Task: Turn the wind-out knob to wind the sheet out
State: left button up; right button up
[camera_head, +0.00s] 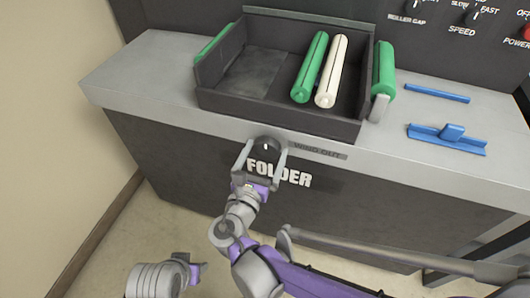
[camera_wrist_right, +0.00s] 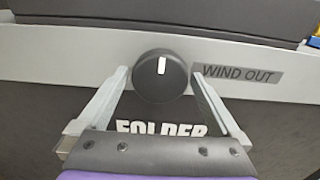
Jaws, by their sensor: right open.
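The wind-out knob (camera_head: 265,146) is a round black knob with a white mark on the front edge of the grey counter, left of the "WIND OUT" label (camera_head: 318,150). In the right wrist view the knob (camera_wrist_right: 161,76) is at the centre, its white mark pointing about straight up. My right gripper (camera_head: 263,152) is open, with one finger on each side of the knob. In the wrist view its fingertips (camera_wrist_right: 160,80) stand apart from the knob's sides, though depth is hard to tell. My left gripper is not clearly seen; a grey and purple arm part shows at the bottom left.
A dark tray (camera_head: 285,117) above the knob holds a green roller (camera_head: 310,68) and a white roller (camera_head: 331,71). A green roller (camera_head: 384,70) is at its right side. Blue pieces (camera_head: 447,137) lie on the counter at right. A beige wall (camera_head: 50,120) stands at left.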

jog(key=c, duration=1.1)
jog(key=shift+c, duration=0.2)
